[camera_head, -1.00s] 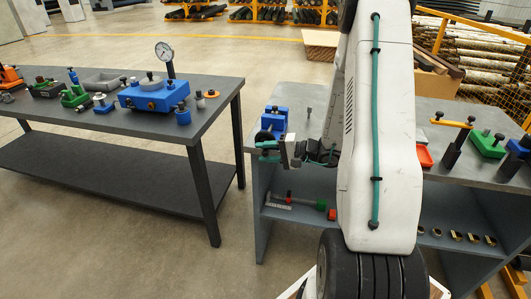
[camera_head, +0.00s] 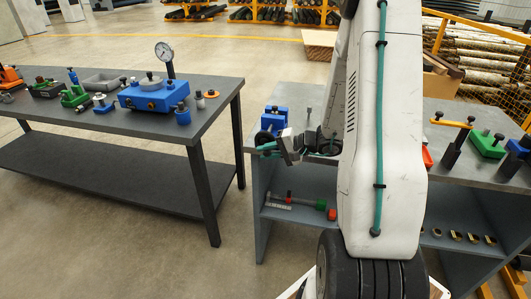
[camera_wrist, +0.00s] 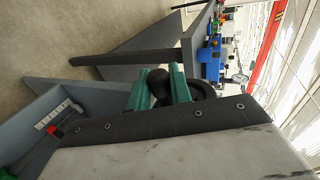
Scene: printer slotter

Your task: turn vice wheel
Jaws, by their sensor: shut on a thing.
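The blue vice (camera_head: 274,118) stands at the left end of the grey workbench. Its dark wheel (camera_head: 264,136) is on the near side and partly hidden by my gripper (camera_head: 268,150). In the wrist view, the green fingers of my gripper (camera_wrist: 160,88) stand on either side of a round black knob (camera_wrist: 158,78) and are shut on it. The black rim of the wheel (camera_wrist: 203,90) shows just right of the fingers. The lower part of the wheel is hidden behind my wrist.
A separate dark table (camera_head: 100,112) on the left holds several fixtures and a blue block with a dial gauge (camera_head: 164,52). The workbench shelf holds a green and red tool (camera_head: 300,202) and several brass rings. Open floor lies between the two tables.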

